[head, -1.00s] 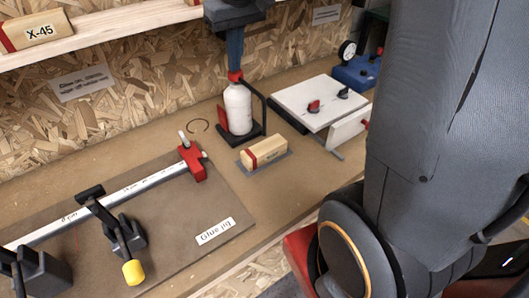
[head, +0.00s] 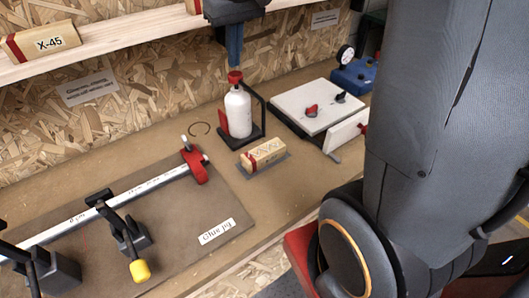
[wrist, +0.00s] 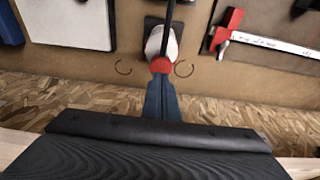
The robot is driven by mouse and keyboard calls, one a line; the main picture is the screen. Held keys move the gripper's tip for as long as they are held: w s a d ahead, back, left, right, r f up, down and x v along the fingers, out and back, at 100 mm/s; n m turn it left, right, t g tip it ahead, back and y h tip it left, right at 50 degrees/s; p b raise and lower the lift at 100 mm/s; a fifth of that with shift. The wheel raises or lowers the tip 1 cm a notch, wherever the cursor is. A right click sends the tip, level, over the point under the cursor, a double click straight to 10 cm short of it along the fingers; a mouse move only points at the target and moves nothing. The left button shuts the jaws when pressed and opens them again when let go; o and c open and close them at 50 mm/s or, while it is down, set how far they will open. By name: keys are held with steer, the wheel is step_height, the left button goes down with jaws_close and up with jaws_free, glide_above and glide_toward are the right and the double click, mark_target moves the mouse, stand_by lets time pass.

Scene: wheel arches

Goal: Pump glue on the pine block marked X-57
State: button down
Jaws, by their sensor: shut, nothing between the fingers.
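A white glue bottle (head: 238,112) with a red pump top (head: 235,78) stands upright in a black stand. A pine block (head: 262,155) with a red band lies on a grey plate in front of it. A pale wavy line runs along the block's top; no X-57 label can be read. My gripper (head: 235,66) is shut and empty, pointing down at the pump top. In the wrist view my blue fingers (wrist: 161,78) end at the red top; I cannot tell whether they touch it.
The glue jig board (head: 190,240) with a clamp bar lies at left. A white-topped fixture (head: 318,105) stands right of the bottle. A shelf (head: 110,60) with the X-45 block (head: 42,42) runs along the back wall. Bare bench lies around the pine block.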

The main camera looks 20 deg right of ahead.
step_height(320, 180, up, 6)
steer(key=p, duration=0.4)
steer(key=shift+f, duration=0.25)
stand_by(0.5)
